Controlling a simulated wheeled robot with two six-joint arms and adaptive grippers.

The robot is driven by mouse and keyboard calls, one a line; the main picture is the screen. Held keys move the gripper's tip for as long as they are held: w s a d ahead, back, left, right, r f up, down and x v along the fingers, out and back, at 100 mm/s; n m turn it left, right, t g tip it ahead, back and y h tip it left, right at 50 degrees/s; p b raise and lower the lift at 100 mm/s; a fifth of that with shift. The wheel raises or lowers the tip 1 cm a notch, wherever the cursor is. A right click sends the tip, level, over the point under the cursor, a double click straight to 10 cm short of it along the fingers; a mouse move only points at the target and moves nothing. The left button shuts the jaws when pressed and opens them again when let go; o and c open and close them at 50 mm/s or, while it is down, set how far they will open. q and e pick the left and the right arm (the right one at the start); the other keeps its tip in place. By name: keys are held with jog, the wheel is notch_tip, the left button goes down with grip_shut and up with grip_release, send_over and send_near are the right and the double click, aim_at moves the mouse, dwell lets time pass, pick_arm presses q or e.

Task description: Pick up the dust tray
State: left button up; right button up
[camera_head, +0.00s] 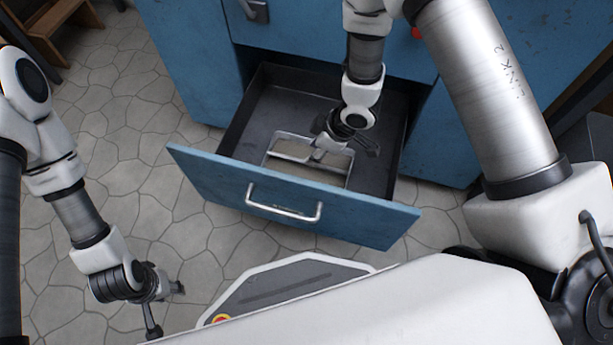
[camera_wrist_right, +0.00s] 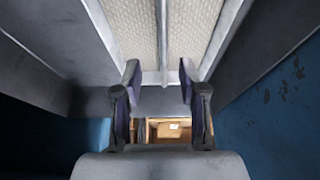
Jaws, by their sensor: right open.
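The dust tray (camera_head: 290,158), a shallow metal-framed tray with a bar across its middle, lies in the open drawer. In the right wrist view its pale textured inside and middle bar (camera_wrist_right: 162,45) show from above. My right gripper (camera_head: 343,146) is in the drawer over the right part of the tray. Its two fingers (camera_wrist_right: 160,82) are apart, with the bar lined up between them; I cannot tell whether they touch it. The gripper hides part of the tray. My left gripper (camera_head: 166,309) is open and empty over the floor at the lower left, away from the tray.
The drawer (camera_head: 240,175) is pulled out of the blue cabinet (camera_head: 185,55), with dark side walls close around the right gripper. Its blue front has a metal handle (camera_head: 284,211). Bare stone floor (camera_head: 130,130) lies left. A wooden stool (camera_head: 50,25) stands at the upper left.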

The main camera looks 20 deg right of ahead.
jog(key=b, duration=0.4)
send_over(307, 168)
jog(key=s, duration=0.1)
jog(key=f, duration=0.6)
jog(key=shift+s+a+f, duration=0.2)
jog(key=shift+f, duration=0.05)
jog(key=shift+r, duration=0.1)
grip_shut()
